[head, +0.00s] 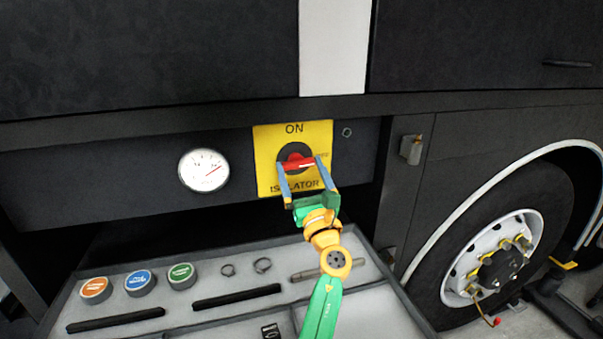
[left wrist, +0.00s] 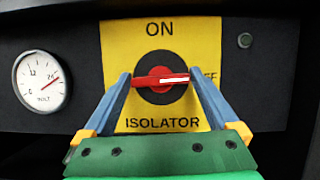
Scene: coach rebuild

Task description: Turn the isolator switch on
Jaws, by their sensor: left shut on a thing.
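The isolator switch has a red handle (head: 298,162) on a dark round base, set on a yellow plate (head: 265,140) marked ON at the top and ISOLATOR at the bottom. The handle lies nearly level, its white line pointing right toward the partly covered OFF label. My left gripper (head: 301,163) is shut on the red handle, one blue finger at each end. In the left wrist view the handle (left wrist: 160,79) sits between the two fingertips. My right gripper is in neither view.
A round voltmeter (head: 204,170) is left of the plate. A grey tray (head: 235,320) below holds several coloured round lids, dark bars and rings. A wheel (head: 497,257) stands at the right. A latch (head: 411,149) sticks out right of the panel.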

